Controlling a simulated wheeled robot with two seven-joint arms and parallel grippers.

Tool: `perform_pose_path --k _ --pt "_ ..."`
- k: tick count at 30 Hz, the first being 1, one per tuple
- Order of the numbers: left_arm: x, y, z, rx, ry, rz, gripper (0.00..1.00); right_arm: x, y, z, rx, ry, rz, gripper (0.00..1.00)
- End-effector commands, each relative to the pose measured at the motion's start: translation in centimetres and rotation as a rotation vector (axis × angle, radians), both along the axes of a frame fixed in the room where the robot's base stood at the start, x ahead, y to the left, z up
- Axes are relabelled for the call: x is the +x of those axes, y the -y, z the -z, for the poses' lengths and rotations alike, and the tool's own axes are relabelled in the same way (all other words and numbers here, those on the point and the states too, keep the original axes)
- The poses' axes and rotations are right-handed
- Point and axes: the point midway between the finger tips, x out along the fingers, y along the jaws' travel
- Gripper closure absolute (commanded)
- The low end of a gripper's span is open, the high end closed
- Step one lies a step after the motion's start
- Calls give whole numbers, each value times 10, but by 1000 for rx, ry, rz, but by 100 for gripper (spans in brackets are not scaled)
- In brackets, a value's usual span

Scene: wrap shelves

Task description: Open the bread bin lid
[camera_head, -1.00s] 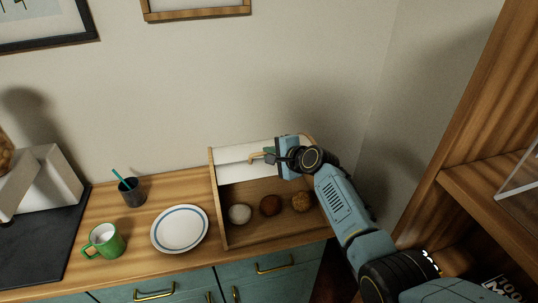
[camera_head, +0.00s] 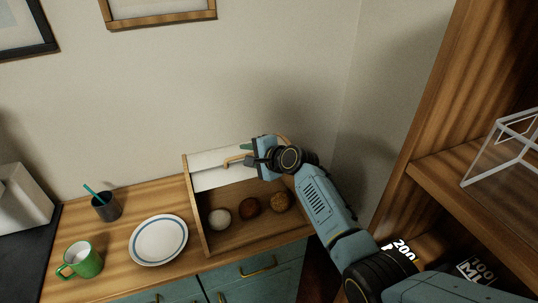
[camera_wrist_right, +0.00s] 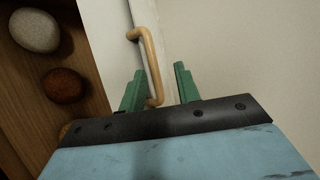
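The bread bin (camera_head: 198,220) is a wooden box on the counter, its front open. Its white lid (camera_head: 212,178) is tilted back at the rear top, and three round rolls show inside. The lid's wooden bar handle (camera_head: 234,161) also shows in the right wrist view (camera_wrist_right: 150,60). My right gripper (camera_head: 252,160) is at the lid's right part, beside the handle. In the wrist view its green fingers (camera_wrist_right: 160,85) are apart, with the handle's near end between them, close to the left finger. My left gripper is not in view.
A white plate (camera_head: 158,240), a green mug (camera_head: 82,260) and a dark cup (camera_head: 106,207) with a teal stick stand left of the bin. A wooden shelf unit (camera_head: 470,185) with a clear box frame is at the right. A wall stands close behind.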

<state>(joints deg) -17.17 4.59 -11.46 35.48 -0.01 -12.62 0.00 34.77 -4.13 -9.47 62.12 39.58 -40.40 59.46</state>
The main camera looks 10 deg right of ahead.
Motion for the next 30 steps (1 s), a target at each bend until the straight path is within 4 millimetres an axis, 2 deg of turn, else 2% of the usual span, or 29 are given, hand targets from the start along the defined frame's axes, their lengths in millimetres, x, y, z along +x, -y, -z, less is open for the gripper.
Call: perform_pose_path --k 7,18,24,30 --pt "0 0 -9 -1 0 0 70 -26 19 -15 -1 2 2 68" --pt "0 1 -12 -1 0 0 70 -67 49 -39 0 4 1 68" --pt "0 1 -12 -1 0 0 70 -81 59 -48 0 4 2 68" --pt "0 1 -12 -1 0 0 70 -85 62 -50 0 3 1 68"
